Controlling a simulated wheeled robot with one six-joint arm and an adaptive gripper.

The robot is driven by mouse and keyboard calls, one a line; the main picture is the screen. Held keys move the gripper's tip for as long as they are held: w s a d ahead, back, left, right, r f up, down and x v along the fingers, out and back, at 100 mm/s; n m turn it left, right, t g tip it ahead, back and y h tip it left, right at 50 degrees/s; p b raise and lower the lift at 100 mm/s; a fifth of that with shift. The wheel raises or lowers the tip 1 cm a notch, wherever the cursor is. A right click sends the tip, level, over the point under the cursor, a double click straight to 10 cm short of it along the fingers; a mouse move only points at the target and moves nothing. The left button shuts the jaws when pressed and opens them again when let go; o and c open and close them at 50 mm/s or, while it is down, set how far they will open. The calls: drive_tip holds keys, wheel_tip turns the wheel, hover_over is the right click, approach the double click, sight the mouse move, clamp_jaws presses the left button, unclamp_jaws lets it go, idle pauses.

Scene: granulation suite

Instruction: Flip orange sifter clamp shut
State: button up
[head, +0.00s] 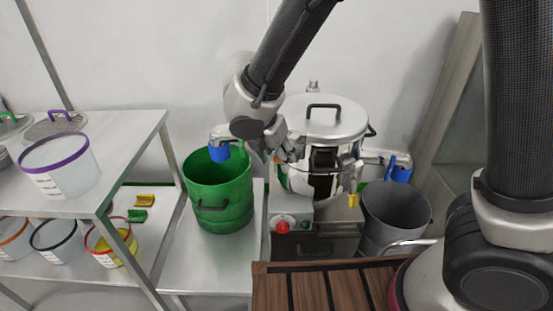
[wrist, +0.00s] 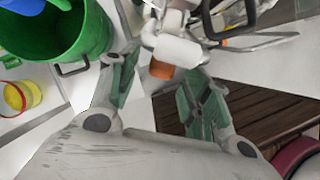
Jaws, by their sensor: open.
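The sifter (head: 322,118) is a round metal drum with a black-handled lid, standing on a bench in the head view. In the wrist view, a small orange piece (wrist: 162,70), which looks like the orange clamp's tip, sits under a pale cylindrical part at the sifter's side. My gripper (wrist: 158,84) is open, with its green-padded fingers on either side of the orange piece; I cannot tell whether they touch it. In the head view my gripper (head: 284,150) is at the sifter's left front and hides the orange clamp. The clamp's exact angle is unclear.
A green bucket (head: 217,190) stands left of the sifter and a grey bucket (head: 396,218) right of it. A control box with a red button (head: 282,226) is below. A yellow clamp (head: 353,200) hangs at the sifter's right front. A slatted wooden surface (head: 320,288) lies in front.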

drive_tip(key=shift+x, duration=0.8)
